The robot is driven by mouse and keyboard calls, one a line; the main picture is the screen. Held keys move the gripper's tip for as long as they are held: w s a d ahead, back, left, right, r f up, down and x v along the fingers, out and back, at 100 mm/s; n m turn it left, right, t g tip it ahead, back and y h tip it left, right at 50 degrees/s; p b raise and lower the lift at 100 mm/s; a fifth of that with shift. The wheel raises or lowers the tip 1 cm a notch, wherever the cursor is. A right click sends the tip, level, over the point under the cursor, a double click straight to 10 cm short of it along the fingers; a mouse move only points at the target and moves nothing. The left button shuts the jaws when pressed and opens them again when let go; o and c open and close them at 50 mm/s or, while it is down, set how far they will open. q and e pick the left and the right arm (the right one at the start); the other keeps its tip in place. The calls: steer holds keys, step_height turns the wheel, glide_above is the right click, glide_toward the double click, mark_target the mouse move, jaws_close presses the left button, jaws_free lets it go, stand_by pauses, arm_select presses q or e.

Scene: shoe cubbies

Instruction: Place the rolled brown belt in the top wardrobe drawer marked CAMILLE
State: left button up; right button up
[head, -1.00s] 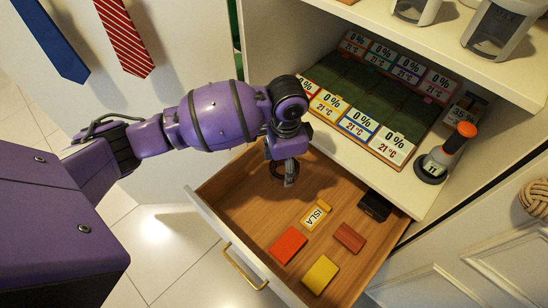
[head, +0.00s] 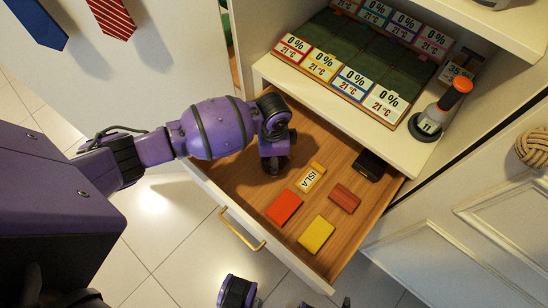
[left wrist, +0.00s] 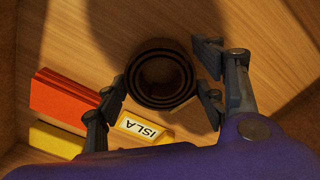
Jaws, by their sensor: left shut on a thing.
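The rolled brown belt (left wrist: 160,96) is a dark spiral coil between the two fingers of my left gripper (left wrist: 163,82) in the left wrist view. In the head view my left gripper (head: 273,166) points down inside an open wooden drawer (head: 228,180), at its far left part; the belt is mostly hidden there. I cannot tell whether the belt touches the drawer floor. A yellow tag reading ISLA (head: 310,179) lies in this drawer and shows in the left wrist view (left wrist: 138,127). No CAMILLE label is readable.
The drawer also holds a red block (head: 284,207), a yellow block (head: 316,235), a brown-red block (head: 345,198) and a black item (head: 370,165).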

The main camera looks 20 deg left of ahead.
arm_select(q)
steer(key=shift+f, duration=0.2)
steer(key=o, duration=1.2)
steer(key=shift+r+p, duration=1.3)
steer(key=shift+r, duration=4.85)
